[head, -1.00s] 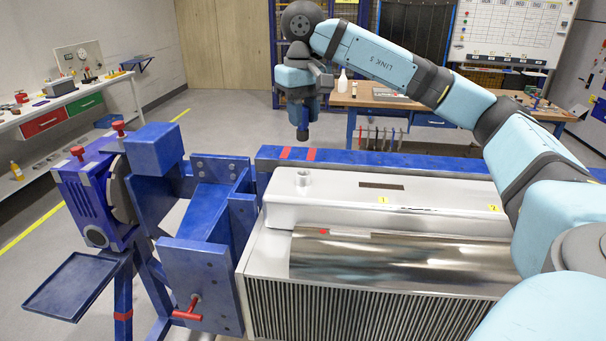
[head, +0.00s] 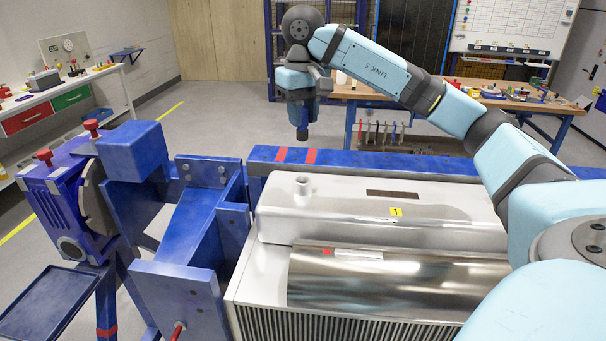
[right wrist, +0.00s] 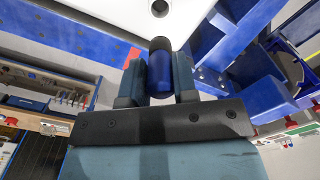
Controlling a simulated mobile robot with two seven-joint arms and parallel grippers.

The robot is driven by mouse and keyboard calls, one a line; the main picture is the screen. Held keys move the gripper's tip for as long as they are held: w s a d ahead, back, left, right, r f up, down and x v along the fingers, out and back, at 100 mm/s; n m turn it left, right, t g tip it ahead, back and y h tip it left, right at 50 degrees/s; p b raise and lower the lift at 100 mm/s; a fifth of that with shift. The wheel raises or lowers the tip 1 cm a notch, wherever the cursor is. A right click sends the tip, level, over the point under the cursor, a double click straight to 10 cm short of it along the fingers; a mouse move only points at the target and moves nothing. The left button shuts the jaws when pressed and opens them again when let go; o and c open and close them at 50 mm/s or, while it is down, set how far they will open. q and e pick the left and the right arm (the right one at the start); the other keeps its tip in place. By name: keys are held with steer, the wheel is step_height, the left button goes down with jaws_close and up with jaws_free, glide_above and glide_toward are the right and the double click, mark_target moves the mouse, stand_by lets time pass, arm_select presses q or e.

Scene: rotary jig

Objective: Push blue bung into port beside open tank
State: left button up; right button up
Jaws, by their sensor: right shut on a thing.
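The blue bung is held in my right gripper (head: 302,112). In the right wrist view the bung (right wrist: 160,70) sits between the two fingers, with a dark rounded end sticking out past the fingertips. In the head view its dark lower end (head: 302,133) points down. The port is a short round neck (head: 303,186) on top of the pale metal tank (head: 440,225). In the head view the bung shows above the port, apart from it. In the right wrist view the port's dark hole (right wrist: 160,8) lies beyond the bung's end. My left gripper is not in view.
A blue frame beam (head: 350,160) with red bands runs behind the tank. Blue jig plates (head: 180,300) and a rotary unit (head: 65,205) with red knobs stand to the left. A finned block (head: 330,325) lies below the tank. A workbench (head: 365,92) stands farther back.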

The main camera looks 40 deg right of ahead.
mark_target(304, 139)
step_height(304, 139, down, 7)
steer(key=shift+d+f, duration=0.1)
steer(key=shift+f, duration=0.1)
step_height(304, 139, down, 5)
steer(key=shift+f+p, duration=0.1)
steer(key=shift+p, duration=0.45)
steer(key=shift+f, duration=0.2)
steer(key=o, duration=1)
steer(key=shift+c, duration=0.2)
steer(key=shift+r, duration=0.15)
